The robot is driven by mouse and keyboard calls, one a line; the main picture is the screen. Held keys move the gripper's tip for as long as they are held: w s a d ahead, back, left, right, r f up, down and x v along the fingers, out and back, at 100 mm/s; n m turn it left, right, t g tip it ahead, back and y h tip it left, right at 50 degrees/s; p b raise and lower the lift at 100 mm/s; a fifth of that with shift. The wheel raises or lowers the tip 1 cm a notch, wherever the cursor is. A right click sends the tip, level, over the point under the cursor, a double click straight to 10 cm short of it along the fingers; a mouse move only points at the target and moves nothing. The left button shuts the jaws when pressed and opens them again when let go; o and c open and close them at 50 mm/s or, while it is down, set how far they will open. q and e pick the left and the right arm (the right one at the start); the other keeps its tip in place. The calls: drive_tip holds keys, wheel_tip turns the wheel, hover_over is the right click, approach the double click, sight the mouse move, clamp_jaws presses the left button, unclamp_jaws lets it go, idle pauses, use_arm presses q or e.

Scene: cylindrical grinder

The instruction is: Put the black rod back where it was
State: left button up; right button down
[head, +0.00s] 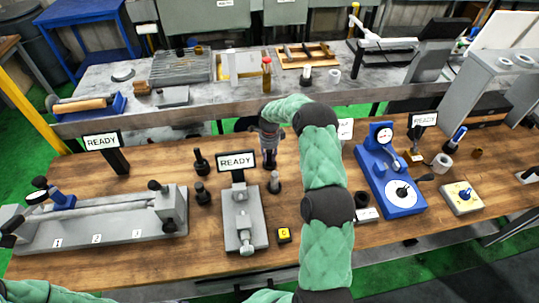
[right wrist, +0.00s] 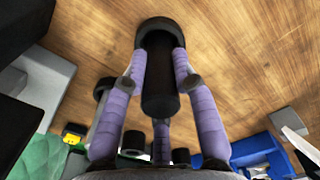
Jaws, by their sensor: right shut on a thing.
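The black rod (right wrist: 160,85) is upright between the fingers of my right gripper (right wrist: 160,90) in the right wrist view. The gripper is shut on it. A dark round end or holder (right wrist: 160,28) shows at the rod's far end; I cannot tell whether the rod is seated in it or just above it. My left gripper is out of view; only green arm sleeve shows at the bottom left.
The READY sign (head: 237,162) stands on a grey fixture (head: 243,215). A blue gauge stand (head: 388,180) is to the right.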

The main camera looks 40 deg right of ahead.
drive_tip(key=shift+r, duration=0.1)
drive_tip(key=c, duration=1.4)
unclamp_jaws()
drive_tip(key=shift+f, duration=0.2)
drive_tip(key=o, duration=0.4)
drive_tip(key=shift+r, duration=0.1)
drive_tip(key=shift+r, duration=0.15)
wheel_tip(320, 180, up, 12)
drive_tip(key=shift+f+p, duration=0.1)
drive_tip(key=shift+p, duration=0.35)
